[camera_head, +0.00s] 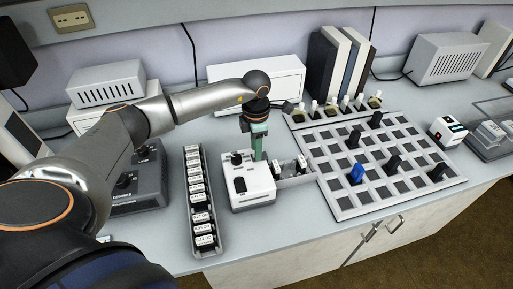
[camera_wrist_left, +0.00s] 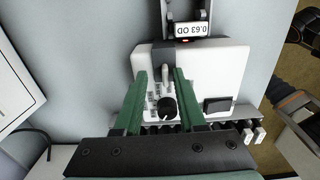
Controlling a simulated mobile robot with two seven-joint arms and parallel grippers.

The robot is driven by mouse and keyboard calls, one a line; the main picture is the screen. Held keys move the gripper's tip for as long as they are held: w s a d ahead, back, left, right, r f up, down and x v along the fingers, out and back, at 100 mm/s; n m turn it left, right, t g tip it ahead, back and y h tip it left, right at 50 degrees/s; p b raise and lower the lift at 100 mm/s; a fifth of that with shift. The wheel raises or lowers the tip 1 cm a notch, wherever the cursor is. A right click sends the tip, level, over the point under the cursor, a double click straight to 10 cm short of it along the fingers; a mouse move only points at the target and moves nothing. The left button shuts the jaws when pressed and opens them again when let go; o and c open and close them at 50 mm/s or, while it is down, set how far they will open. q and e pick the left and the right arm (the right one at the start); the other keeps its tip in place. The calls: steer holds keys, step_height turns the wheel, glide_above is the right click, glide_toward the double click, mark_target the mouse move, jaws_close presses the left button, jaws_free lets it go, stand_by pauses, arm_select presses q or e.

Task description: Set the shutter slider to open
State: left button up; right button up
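The white control box (camera_head: 252,190) stands on the bench, with a black knob on top and a dark rectangle on its side. In the left wrist view the box (camera_wrist_left: 222,65) shows a black knob (camera_wrist_left: 167,107) and a pale lever (camera_wrist_left: 166,73) by a dark slot, which looks like the shutter slider. My left gripper (camera_head: 259,156) points down over the box's far right part. In the left wrist view its green fingers (camera_wrist_left: 160,76) are apart, one on each side of the lever, with nothing visibly gripped. Contact cannot be told.
A long rack of labelled filters (camera_head: 199,205) stands left of the box. A white case (camera_head: 262,80) stands behind.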

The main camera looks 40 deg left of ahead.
arm_select(q)
steer(key=shift+d, duration=0.1)
step_height(320, 180, up, 12)
steer(key=b, duration=0.1)
steer(key=shift+r, duration=0.25)
stand_by(0.7)
